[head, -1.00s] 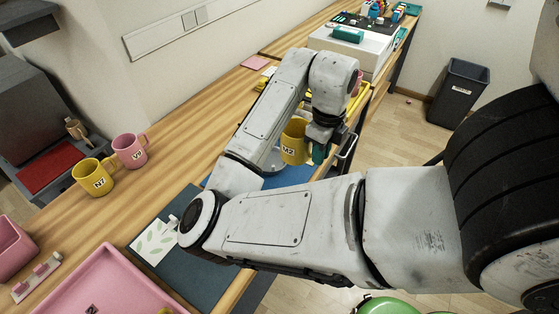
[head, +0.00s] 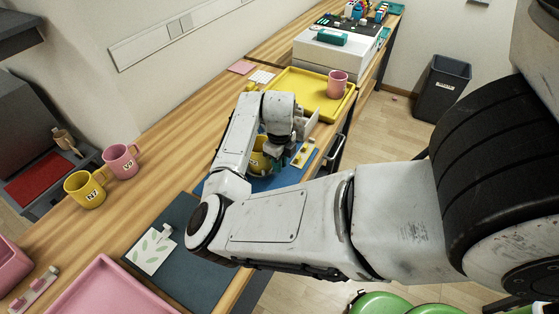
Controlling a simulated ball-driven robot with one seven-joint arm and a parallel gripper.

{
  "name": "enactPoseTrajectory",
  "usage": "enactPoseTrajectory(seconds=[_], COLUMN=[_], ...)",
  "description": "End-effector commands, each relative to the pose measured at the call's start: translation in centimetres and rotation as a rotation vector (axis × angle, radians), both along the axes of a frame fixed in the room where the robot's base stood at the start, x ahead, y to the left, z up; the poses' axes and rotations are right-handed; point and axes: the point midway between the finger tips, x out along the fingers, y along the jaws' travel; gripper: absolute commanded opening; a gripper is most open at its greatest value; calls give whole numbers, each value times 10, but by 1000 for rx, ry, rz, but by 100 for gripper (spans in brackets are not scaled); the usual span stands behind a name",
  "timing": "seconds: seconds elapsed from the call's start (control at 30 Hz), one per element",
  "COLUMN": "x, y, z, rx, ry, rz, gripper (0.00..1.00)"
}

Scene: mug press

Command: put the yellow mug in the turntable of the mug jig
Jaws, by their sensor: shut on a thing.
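The yellow mug (head: 261,153) is in my gripper (head: 278,163), partly hidden behind my arm and wrist. It is over the blue mat (head: 308,166) of the jig area. The mug looks roughly upright; I cannot tell whether its bottom touches anything. The turntable is hidden behind my arm and the mug. A pale upright plate (head: 311,122) and a small yellow fixture (head: 302,153) show just right of my wrist.
A yellow tray (head: 300,87) with a pink mug (head: 338,83) lies beyond. Another yellow mug (head: 85,190) and a pink mug (head: 121,161) stand at left. A dark mat (head: 195,273) with a leaf-print card (head: 153,249) and a pink tray (head: 105,290) are nearer.

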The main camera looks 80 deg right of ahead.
Motion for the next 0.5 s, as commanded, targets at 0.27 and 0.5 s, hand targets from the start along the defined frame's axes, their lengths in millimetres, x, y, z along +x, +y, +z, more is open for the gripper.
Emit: enactPoseTrajectory(seconds=[0.27,0.5], x=[0,0], y=[0,0], z=[-3,-6], rx=[-2,-1], ry=[-2,-1], rz=[0,1], gripper=[0,23])
